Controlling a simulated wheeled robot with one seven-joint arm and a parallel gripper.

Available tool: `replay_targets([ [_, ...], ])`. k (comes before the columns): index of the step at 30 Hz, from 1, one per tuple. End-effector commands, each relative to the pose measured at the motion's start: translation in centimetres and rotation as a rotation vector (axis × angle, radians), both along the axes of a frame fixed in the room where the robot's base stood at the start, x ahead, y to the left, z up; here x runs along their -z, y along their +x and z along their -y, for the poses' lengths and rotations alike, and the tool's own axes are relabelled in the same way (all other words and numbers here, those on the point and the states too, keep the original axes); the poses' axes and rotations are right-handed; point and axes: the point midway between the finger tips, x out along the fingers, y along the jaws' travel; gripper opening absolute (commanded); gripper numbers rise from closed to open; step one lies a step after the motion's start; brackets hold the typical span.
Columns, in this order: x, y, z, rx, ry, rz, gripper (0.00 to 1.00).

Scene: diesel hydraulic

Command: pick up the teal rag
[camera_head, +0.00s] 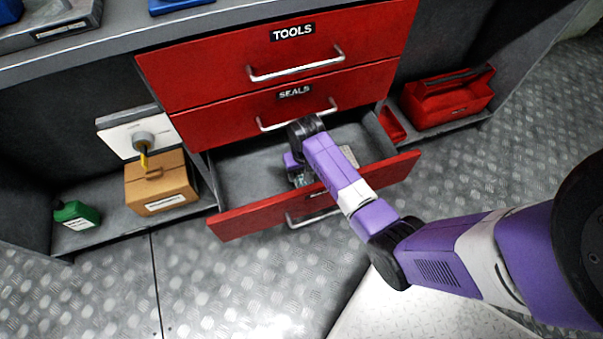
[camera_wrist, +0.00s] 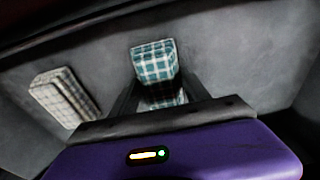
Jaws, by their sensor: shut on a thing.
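The teal rag, a teal and white plaid folded cloth (camera_wrist: 154,62), is between the fingers of my gripper (camera_wrist: 160,88) in the wrist view. My gripper is shut on it, and its lower part is partly hidden by the hand. The hand is down inside the open bottom drawer (camera_head: 250,172) in the head view. There the rag (camera_head: 301,179) shows only as a small patch under the hand. I cannot tell whether it touches the drawer floor.
A beige plaid rag (camera_wrist: 64,96) lies in the drawer to the left in the wrist view. The SEALS drawer (camera_head: 225,122) is shut just above my arm. A red toolbox (camera_head: 445,100) stands on the right shelf, and a cardboard box (camera_head: 160,187) on the left one.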

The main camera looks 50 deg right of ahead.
Motion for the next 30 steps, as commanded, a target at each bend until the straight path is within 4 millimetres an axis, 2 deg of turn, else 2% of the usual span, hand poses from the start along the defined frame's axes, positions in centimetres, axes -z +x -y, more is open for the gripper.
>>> replay_targets([
  [8,-0.2,0.0,0.0,0.000,-0.001,0.001,0.15],
  [14,-1.6,0.1,0.0,0.000,-0.001,0.002,0.15],
  [24,-7.9,0.1,0.0,-0.001,-0.002,0.003,0.15],
  [26,-7.2,-0.9,1.3,0.006,0.000,-0.001,0.15],
  [30,-7.2,-2.5,3.7,0.005,0.001,0.000,0.15],
])
